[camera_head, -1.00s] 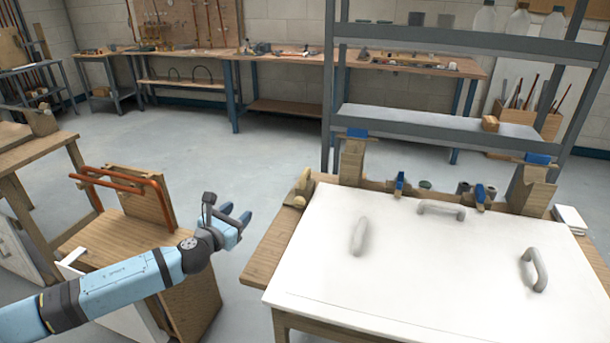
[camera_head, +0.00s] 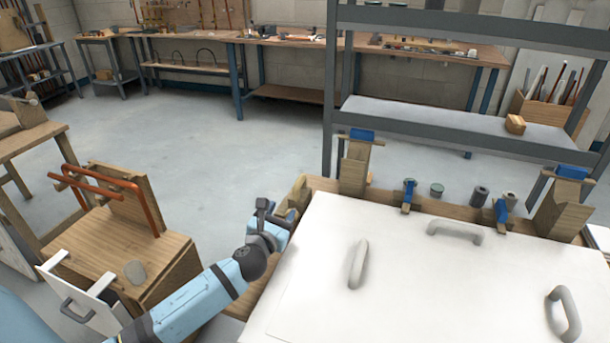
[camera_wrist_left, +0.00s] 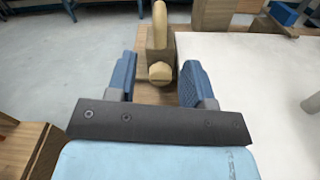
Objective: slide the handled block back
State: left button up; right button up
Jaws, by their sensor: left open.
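The handled block (camera_head: 298,192) is a small wooden block on the wooden bench (camera_head: 322,184), at the bench's left edge beside a white panel (camera_head: 400,270). In the left wrist view the block (camera_wrist_left: 157,40) shows a pale rounded handle and a round knob on its near end. My left gripper (camera_head: 282,216) is just on the near side of it, partly overlapping it in the head view. In the left wrist view its two blue fingers (camera_wrist_left: 157,76) are spread, with the block ahead between them. I cannot tell whether they touch it. My right gripper is not in view.
The white panel carries grey handles (camera_head: 357,264) and covers most of the bench. Wooden stands with blue tops (camera_head: 355,165) and small clamps (camera_head: 408,196) line the back edge. A wooden cabinet (camera_head: 130,250) with copper pipe stands left. The floor (camera_head: 230,150) beyond is clear.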

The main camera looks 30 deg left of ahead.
aim_at(296, 188)
pick_arm(q)
jog(key=b+x, duration=0.1)
jog(key=x, duration=1.2)
jog(key=shift+r, duration=0.1)
